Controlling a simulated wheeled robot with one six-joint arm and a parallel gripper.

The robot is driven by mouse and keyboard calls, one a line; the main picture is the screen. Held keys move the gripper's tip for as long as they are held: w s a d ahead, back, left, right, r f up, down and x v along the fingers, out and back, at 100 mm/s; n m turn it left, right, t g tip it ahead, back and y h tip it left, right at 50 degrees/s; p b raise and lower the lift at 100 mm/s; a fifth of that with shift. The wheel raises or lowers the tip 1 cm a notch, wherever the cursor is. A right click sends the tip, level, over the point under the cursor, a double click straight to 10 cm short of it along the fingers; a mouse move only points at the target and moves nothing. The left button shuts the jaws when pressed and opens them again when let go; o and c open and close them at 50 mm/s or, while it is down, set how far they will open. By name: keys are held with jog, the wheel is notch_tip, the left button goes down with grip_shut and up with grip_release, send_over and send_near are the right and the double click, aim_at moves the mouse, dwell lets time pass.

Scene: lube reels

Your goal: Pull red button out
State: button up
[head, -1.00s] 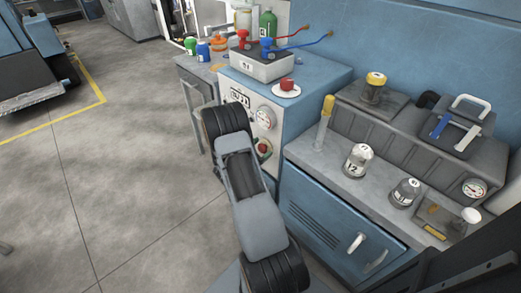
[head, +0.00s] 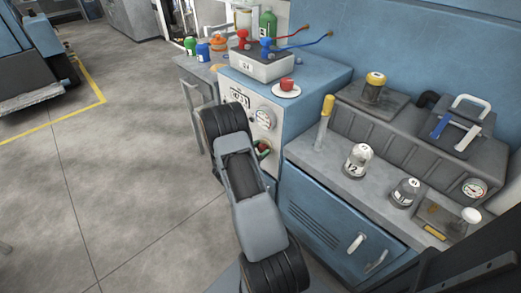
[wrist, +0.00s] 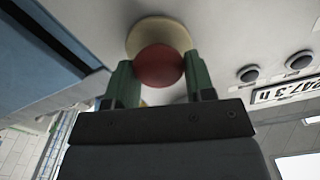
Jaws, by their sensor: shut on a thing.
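The red button (wrist: 158,66) sits on a round yellowish base (wrist: 143,32) on the pale front panel of the blue cabinet. In the wrist view, the green fingers of my gripper (wrist: 160,72) are on both sides of the button and shut on it. The button's round face looks toward the wrist camera. In the head view, only a little of the red button and a finger (head: 263,149) shows beside my arm. The rest of my gripper is hidden there by the arm.
Another red button (head: 287,84) stands on a white disc on the cabinet top. A lower blue cabinet (head: 330,225) stands to the right. Open floor (head: 130,170) lies to the left.

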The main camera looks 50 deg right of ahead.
jog(key=shift+a+f, duration=0.1)
jog(key=shift+a, duration=0.65)
jog(key=o, duration=1.1)
jog(key=shift+w+a, duration=0.1)
jog(key=shift+a, duration=0.05)
jog(key=shift+c, duration=0.2)
jog(key=shift+o, duration=1)
jog(key=a, duration=1.3)
jog(key=shift+w+a+p, duration=0.25)
jog(key=shift+w+p, duration=0.1)
jog(key=shift+w, duration=0.05)
